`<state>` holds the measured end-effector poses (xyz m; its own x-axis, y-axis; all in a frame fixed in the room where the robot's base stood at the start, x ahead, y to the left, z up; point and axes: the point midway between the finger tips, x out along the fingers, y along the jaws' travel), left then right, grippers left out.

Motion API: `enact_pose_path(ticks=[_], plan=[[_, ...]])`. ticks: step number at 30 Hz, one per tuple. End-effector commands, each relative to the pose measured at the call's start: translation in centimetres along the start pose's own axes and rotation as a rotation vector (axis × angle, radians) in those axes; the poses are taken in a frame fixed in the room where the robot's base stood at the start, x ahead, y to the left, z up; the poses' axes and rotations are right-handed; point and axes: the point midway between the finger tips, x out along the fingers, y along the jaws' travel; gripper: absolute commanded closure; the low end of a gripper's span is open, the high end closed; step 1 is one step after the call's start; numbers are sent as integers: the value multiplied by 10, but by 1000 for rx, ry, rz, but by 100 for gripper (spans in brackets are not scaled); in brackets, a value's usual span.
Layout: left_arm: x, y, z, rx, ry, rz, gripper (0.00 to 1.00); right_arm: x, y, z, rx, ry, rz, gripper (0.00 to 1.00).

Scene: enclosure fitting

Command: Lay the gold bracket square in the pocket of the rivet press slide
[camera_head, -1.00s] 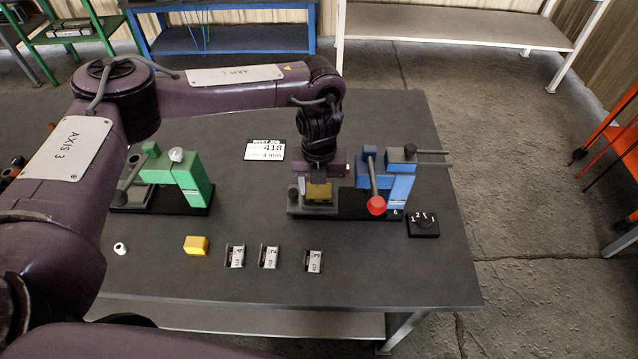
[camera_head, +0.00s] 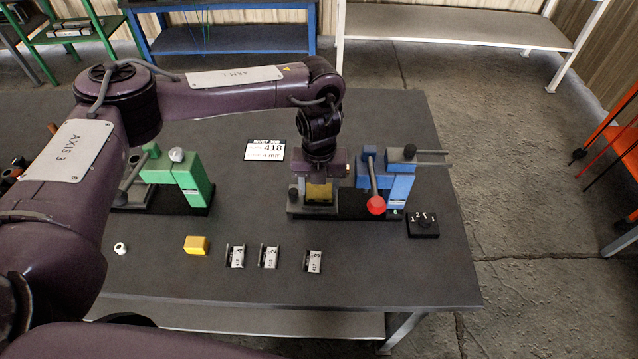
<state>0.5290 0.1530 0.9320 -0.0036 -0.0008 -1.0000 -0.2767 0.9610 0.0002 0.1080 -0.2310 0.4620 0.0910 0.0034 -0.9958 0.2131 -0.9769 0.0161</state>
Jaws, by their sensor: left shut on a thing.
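The gold bracket (camera_head: 319,191) is between the fingers of my left gripper (camera_head: 319,184), at the left end of the blue rivet press. My left gripper points down and is shut on the bracket. The bracket is over the grey press slide (camera_head: 312,209). The slide's pocket is hidden under the bracket and gripper, so I cannot tell if the bracket touches its floor or lies square. The blue rivet press (camera_head: 398,186) with its red-knobbed lever (camera_head: 376,205) stands just right of the gripper. My right gripper is not in view.
A green press (camera_head: 180,172) stands at left. A yellow block (camera_head: 196,245), a white nut (camera_head: 120,248) and several small numbered grey parts (camera_head: 268,257) lie along the front. A job card (camera_head: 264,150) lies behind. A black dial box (camera_head: 423,224) sits at right.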

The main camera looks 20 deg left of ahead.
Motion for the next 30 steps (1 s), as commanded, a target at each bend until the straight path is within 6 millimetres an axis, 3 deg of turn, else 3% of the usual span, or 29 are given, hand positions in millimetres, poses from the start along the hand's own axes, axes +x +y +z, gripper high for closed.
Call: enact_pose_path(ticks=[9, 28, 29, 30], plan=[[9, 0, 0, 0, 0, -1, 75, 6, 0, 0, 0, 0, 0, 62], [-2, 0, 0, 0, 0, 0, 75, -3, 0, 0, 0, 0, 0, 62], [-2, 0, 0, 0, 0, 0, 43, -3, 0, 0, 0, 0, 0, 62], [-2, 0, 0, 0, 0, 0, 38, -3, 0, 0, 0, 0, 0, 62]])
